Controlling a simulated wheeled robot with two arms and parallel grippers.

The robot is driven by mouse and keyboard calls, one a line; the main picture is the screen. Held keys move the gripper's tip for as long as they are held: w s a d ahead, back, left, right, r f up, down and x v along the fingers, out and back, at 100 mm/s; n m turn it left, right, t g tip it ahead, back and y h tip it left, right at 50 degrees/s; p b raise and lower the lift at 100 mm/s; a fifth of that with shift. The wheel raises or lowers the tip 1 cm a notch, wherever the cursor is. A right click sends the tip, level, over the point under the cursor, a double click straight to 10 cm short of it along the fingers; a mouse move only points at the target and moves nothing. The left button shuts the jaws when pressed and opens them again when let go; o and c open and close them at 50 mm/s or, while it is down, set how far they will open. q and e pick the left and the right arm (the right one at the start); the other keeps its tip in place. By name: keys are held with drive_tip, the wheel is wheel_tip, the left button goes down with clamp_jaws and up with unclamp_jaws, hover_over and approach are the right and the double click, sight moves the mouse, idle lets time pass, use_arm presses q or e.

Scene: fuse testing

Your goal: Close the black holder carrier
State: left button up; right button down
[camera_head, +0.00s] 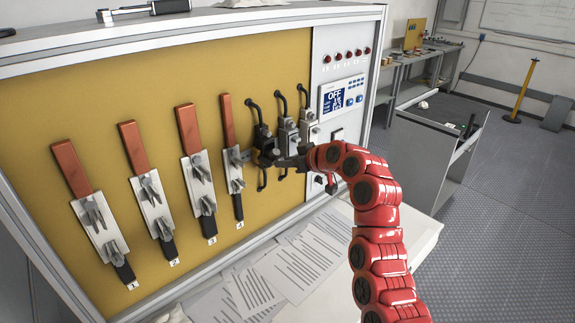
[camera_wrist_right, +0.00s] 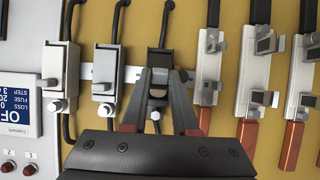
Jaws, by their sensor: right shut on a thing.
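The black holder carrier (camera_head: 263,138) is on the yellow panel, just right of the numbered fuse strips. In the right wrist view, which is turned over, the black holder carrier (camera_wrist_right: 160,58) shows beyond my fingertips. My right gripper (camera_head: 278,160) reaches it from the right, at its lower part. In the wrist view my right gripper (camera_wrist_right: 167,75) has its two fingers on either side of the carrier's end, shut on it. The fingers hide part of the carrier, so its exact angle is hard to tell. My left gripper is not in view.
Two grey holders (camera_head: 287,133) stand close to the right of the black one. Four-handle-like brown fuse strips (camera_head: 132,147) line the left. A control display (camera_head: 335,98) is at the right. Papers (camera_head: 285,270) lie on the white surface below.

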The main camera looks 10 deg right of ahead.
drive_tip(key=shift+r, duration=0.15)
drive_tip(key=c, duration=0.7)
unclamp_jaws()
drive_tip(key=p+v, duration=1.5)
drive_tip(key=v, duration=0.2)
drive_tip(key=shift+s, duration=0.2)
